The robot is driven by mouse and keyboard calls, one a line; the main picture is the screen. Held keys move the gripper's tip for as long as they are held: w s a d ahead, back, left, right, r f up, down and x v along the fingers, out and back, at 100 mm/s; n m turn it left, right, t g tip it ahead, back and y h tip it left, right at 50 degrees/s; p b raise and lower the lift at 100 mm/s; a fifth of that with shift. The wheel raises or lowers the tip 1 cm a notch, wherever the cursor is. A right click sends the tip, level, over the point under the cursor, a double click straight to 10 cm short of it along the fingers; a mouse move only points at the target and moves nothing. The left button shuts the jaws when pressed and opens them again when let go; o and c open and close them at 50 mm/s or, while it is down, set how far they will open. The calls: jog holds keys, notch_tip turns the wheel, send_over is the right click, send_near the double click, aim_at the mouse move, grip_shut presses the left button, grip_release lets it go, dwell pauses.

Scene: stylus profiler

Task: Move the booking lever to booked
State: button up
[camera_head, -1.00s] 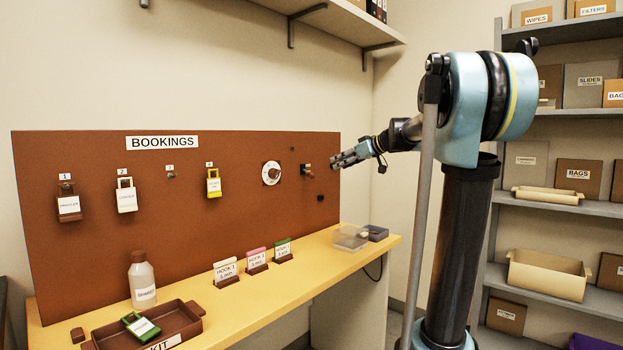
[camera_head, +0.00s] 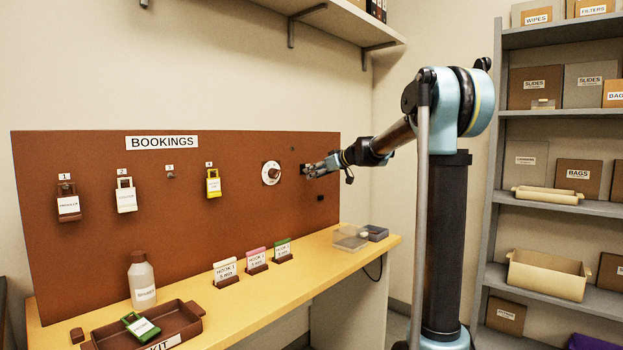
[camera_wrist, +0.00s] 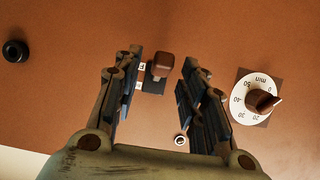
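The booking lever (camera_wrist: 163,64) has a brown knob on a dark base plate with a small white label beside it, partly hidden by a finger. In the wrist view it lies between my fingertips, nearer the left finger; I cannot tell whether they touch. My gripper (camera_head: 309,170) is at the right part of the brown bookings board (camera_head: 110,230), its fingers spread apart. In the head view the gripper hides most of the lever. The label's wording is too small to read.
A round white minute dial (camera_head: 271,173) with a brown knob sits just left of the gripper on the board. A dark round knob (camera_wrist: 15,51) is on the other side in the wrist view. Padlocks hang further left. The yellow bench (camera_head: 270,290) below holds cards, a bottle and a tray.

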jog(key=shift+x, duration=1.45)
grip_shut()
